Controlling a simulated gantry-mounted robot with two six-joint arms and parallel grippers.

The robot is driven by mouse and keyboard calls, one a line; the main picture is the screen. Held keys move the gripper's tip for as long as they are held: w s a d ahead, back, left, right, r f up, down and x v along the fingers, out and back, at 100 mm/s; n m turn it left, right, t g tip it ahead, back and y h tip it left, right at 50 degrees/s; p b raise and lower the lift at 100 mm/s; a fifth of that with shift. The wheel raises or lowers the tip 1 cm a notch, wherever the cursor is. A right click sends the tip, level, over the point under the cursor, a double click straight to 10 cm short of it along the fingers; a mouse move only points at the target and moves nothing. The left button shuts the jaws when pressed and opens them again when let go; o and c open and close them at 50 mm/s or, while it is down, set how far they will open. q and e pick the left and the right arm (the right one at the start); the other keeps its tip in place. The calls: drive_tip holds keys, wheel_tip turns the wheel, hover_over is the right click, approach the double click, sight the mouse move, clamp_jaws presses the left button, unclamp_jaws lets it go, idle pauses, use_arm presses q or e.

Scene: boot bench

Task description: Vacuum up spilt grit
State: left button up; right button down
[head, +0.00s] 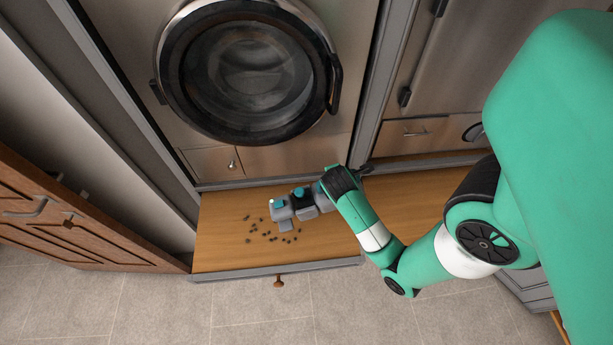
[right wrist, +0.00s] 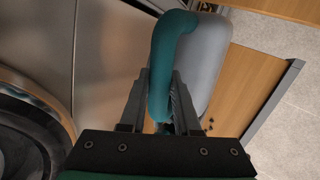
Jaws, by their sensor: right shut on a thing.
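Dark grit (head: 268,231) lies scattered in small bits on the wooden bench top (head: 222,254), under the front-loading machine. A grey and teal handheld vacuum (head: 295,204) is over the bench, its front end at the right side of the grit. My right gripper (head: 326,184) is at the vacuum's rear. In the right wrist view my right gripper (right wrist: 160,92) is shut on the vacuum's teal handle (right wrist: 160,65). A few grit bits show there beside the vacuum. Whether the vacuum touches the bench I cannot tell. My left gripper is not in view.
The round-doored machine (head: 252,72) stands behind the bench. A brown wooden door (head: 62,215) hangs open at the left. A drawer knob (head: 279,281) sticks out at the bench front. The tiled floor (head: 262,315) in front is clear.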

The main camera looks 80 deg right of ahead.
drive_tip(key=s, duration=0.2)
drive_tip(key=s+m, duration=0.1)
drive_tip(key=shift+s+d+f+g, duration=0.2)
drive_tip(key=shift+s+f+g, duration=0.05)
drive_tip(key=shift+s+g, duration=0.15)
drive_tip(key=shift+s+d, duration=0.15)
